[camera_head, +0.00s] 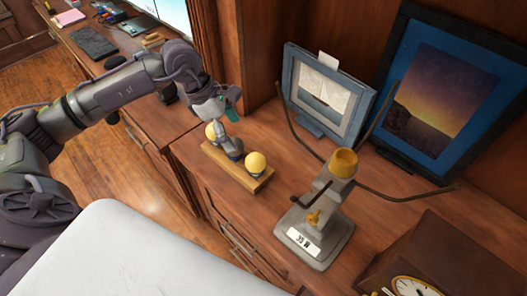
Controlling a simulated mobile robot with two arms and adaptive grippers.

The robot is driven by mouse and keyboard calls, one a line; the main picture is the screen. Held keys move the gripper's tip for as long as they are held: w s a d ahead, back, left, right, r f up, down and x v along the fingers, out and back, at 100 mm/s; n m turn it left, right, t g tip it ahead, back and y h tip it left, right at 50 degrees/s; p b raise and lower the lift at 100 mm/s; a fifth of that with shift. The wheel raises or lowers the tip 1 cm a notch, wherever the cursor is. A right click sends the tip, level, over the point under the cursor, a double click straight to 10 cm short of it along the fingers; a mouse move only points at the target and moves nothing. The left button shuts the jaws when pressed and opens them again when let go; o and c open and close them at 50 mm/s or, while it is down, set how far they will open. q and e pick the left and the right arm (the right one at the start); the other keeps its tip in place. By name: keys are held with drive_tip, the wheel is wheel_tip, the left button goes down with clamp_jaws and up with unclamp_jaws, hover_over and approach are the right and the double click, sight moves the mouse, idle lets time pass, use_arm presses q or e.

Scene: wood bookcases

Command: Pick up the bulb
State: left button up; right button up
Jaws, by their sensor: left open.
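A wooden block (262,182) on the cabinet top carries two round yellow bulbs. One bulb (255,163) stands at its right end, in clear view. The other bulb (211,131) is at its left end, partly hidden by my left gripper (230,132). My left gripper reaches down over the block, beside the left bulb and left of the right bulb. It is open; I cannot tell whether a finger touches the left bulb or the block. My right gripper is not in view.
A grey stand with a yellow top and dark curved arms (319,232) stands right of the block. A small framed picture (361,104) and a larger one (383,140) lean behind. A clock (411,287) is at bottom right. A lower desk (92,66) holds several small items.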

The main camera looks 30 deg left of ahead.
use_arm(q)
drive_tip(key=p, duration=0.1)
hover_over(250, 157)
drive_tip(key=s+a, duration=0.1)
drive_tip(key=a, duration=0.1)
drive_tip(key=f, duration=0.5)
drive_tip(key=shift+s+d, duration=0.2)
drive_tip(key=shift+d, duration=0.05)
drive_tip(key=shift+x, duration=1.1)
drive_tip(key=shift+w+f, duration=0.2)
drive_tip(key=shift+f, duration=0.05)
drive_tip(key=shift+p+x, duration=0.85)
drive_tip(key=x, duration=0.3)
drive_tip(key=shift+w+p, duration=0.25)
drive_tip(key=shift+p, duration=0.15)
drive_tip(key=shift+f, duration=0.2)
drive_tip(key=c, duration=1)
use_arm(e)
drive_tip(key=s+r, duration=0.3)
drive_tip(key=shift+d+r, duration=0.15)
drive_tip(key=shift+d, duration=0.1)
